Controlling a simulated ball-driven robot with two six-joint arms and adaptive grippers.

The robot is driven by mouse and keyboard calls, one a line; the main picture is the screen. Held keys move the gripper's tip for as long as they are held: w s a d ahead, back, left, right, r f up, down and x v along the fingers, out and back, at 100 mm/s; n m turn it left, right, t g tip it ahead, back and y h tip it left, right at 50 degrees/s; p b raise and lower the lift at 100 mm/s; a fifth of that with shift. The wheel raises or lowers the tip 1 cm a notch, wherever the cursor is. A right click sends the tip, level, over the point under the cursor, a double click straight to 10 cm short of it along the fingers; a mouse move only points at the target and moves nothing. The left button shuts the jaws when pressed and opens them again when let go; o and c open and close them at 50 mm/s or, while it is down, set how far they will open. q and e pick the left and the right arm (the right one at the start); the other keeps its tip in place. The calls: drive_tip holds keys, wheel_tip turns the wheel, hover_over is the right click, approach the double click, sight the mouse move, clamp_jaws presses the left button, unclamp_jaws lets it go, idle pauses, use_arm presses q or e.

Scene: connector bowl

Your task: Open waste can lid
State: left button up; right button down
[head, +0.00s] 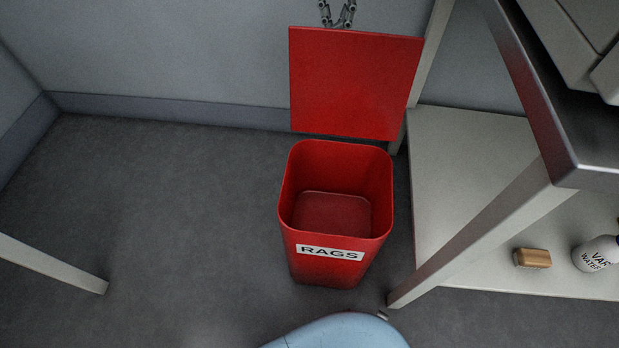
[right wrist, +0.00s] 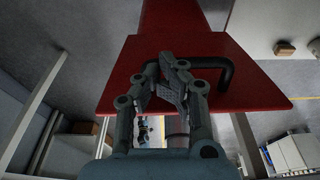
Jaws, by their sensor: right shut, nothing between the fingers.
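The red waste can (head: 335,262) stands upright on the floor with a "RAGS" label on its front, and its inside looks empty. Its flat red lid (head: 355,85) is raised and stands up behind the can's mouth, which is uncovered. My right gripper (head: 338,20) shows at the lid's top edge, its lower part hidden by the lid. In the right wrist view the right gripper (right wrist: 172,64) is shut and empty, in front of the lid (right wrist: 120,85) and beside its dark bar handle (right wrist: 229,72). I cannot tell whether the fingers touch the handle. My left gripper is not in view.
A workbench with a pale lower shelf (head: 465,150) stands close to the can's right. A wooden block (head: 532,258) and a white bottle (head: 597,254) are on that shelf. A wall is behind the lid. The floor (head: 170,200) left of the can is clear.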

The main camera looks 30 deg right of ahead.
drive_tip(key=shift+s+a, duration=0.1)
drive_tip(key=shift+a, duration=0.05)
drive_tip(key=v, duration=1.2)
